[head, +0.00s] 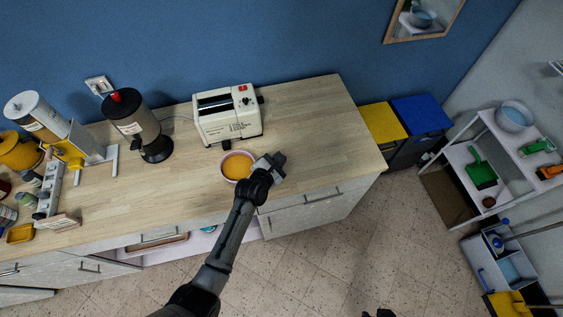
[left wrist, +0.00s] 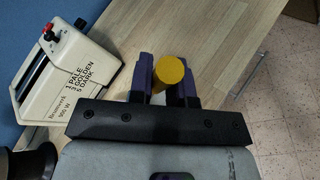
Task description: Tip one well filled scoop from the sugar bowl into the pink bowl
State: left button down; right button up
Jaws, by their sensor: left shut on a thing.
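The pink bowl (head: 224,173) stands on the wooden counter below the toaster, with an orange filling or surface inside its rim. My left gripper (head: 277,164) is just right of the bowl, above the counter. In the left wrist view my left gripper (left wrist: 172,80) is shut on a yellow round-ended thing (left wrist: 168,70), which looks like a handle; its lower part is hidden. I cannot make out a scoop head or any sugar on it. I cannot pick out the sugar bowl. Small dark tips at the bottom edge of the head view may be my right gripper (head: 379,313).
A cream toaster (head: 227,115) stands behind the bowl and also shows in the left wrist view (left wrist: 70,75). A dark dispenser (head: 138,125), a jar rack (head: 48,188) and a yellow tray (head: 20,233) are to the left. The counter's right end (head: 335,125) is clear.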

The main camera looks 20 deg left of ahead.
pick_arm(q)
jog(key=shift+n+g, duration=0.5)
jog(key=shift+n, duration=0.1)
jog(key=f+b, duration=0.2)
jog(key=a+f+b, duration=0.1)
jog(key=f+b, duration=0.2)
jog(key=w+f+b, duration=0.1)
jog(key=f+b, duration=0.1)
jog(key=shift+a+f, duration=0.2)
jog(key=shift+f, duration=0.1)
jog(key=shift+w+a+f+n+g+h+b, duration=0.15)
jog(key=shift+w+a+f+n+h+b, duration=0.1)
jog(key=shift+f, duration=0.25)
jog(key=shift+w+a+f+n+g+h+b, duration=0.15)
jog(key=shift+a+f+n+h, duration=0.1)
jog(key=shift+f, duration=0.25)
jog(key=shift+d, duration=0.1)
jog(key=shift+s, duration=0.1)
